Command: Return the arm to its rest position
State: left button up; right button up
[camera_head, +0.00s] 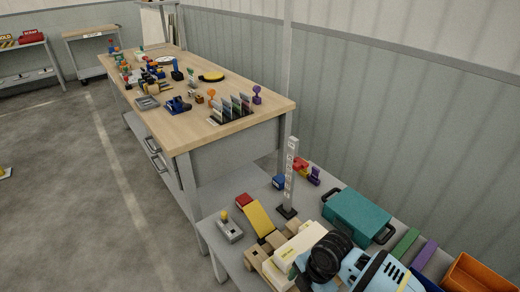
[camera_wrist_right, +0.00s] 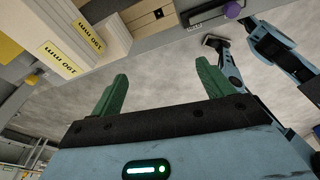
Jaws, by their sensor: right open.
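My right arm (camera_head: 345,262) comes in at the bottom right of the head view, light blue with black joints, over the grey near bench. Its gripper is hidden in that view. In the right wrist view my right gripper (camera_wrist_right: 162,76) has two green fingers spread wide apart with nothing between them. Grey floor shows beyond the fingers. A light blue and black part of my own body shows at the upper right of that view. My left gripper does not show clearly in either view.
The near bench (camera_head: 230,262) holds a teal case (camera_head: 357,213), a grey post (camera_head: 291,175), an orange bin (camera_head: 478,275) and blocks. Pale blocks with yellow labels (camera_wrist_right: 68,55) are close on the wrist view's left. A crowded wooden-topped table (camera_head: 190,125) stands behind. Floor at left is mostly clear.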

jog(key=s+a+f+m+t+y+p, duration=0.2)
jog(key=s+a+f+m+t+y, duration=0.15)
jog(key=s+m, duration=0.65)
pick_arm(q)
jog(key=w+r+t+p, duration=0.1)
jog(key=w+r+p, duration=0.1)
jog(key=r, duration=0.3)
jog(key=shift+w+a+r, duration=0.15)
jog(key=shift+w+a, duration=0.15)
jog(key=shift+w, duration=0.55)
pick_arm(e)
jog(key=s+d+r+m+t+h, duration=0.1)
jog(key=s+d+m+t+h, duration=0.3)
jog(key=s+d+m, duration=0.7)
jog(key=shift+s+d+r+m+t, duration=0.25)
jog(key=shift+s+d+t, duration=0.5)
jog(key=shift+s, duration=1.9)
